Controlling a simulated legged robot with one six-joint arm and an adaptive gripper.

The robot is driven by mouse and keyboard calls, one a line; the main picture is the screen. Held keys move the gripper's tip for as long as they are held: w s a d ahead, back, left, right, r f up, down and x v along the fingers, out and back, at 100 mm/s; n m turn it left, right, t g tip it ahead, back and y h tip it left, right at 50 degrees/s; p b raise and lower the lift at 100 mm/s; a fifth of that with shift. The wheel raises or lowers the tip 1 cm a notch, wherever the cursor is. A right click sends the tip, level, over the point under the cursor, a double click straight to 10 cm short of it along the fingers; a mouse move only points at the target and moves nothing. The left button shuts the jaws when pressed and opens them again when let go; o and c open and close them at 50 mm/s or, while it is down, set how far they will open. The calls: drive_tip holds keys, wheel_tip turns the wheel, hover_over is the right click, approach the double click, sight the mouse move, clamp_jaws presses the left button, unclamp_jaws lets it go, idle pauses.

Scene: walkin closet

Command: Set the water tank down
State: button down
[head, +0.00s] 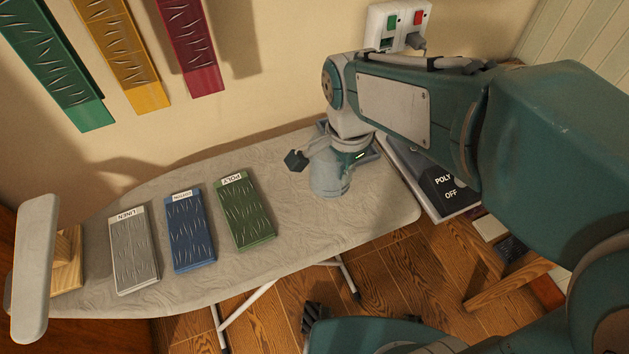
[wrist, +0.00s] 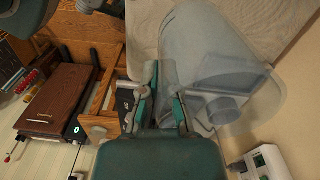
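The water tank (head: 328,181) is a translucent blue-grey vessel at the right end of the ironing board (head: 390,200), below my wrist. I cannot tell whether its base touches the board. In the wrist view the tank (wrist: 205,55) fills the area right of the fingers, with a round grey spout (wrist: 223,108) on it. My gripper (wrist: 161,68) points down with its fingers close together at the tank's edge, and appears shut on it. The exact contact is hidden. In the head view my arm and wrist cover the fingertips.
Grey linen (head: 133,250), blue (head: 190,231) and green poly (head: 245,213) swatches lie along the board. A wooden stand with a pale upright (head: 36,268) is at the far left. A POLY/OFF panel (head: 445,190) lies off the right end. A wall socket (head: 400,22) is behind my arm.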

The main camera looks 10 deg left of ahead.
drive_tip(key=w+a+f, duration=0.1)
drive_tip(key=a+f, duration=0.2)
drive_tip(key=w+a+f, duration=0.1)
drive_tip(key=a+f, duration=0.1)
drive_tip(key=shift+w+a+f, duration=0.1)
drive_tip(key=shift+w+f, duration=0.05)
drive_tip(key=shift+w, duration=0.15)
drive_tip(key=shift+w+a+f, duration=0.2)
drive_tip(key=shift+w+f, duration=0.15)
drive_tip(key=shift+f, duration=0.35)
wheel_tip(320, 180, down, 3)
drive_tip(key=shift+r, duration=0.2)
drive_tip(key=shift+a+f, duration=0.2)
drive_tip(key=c, duration=0.8)
unclamp_jaws()
drive_tip(key=shift+d, duration=0.15)
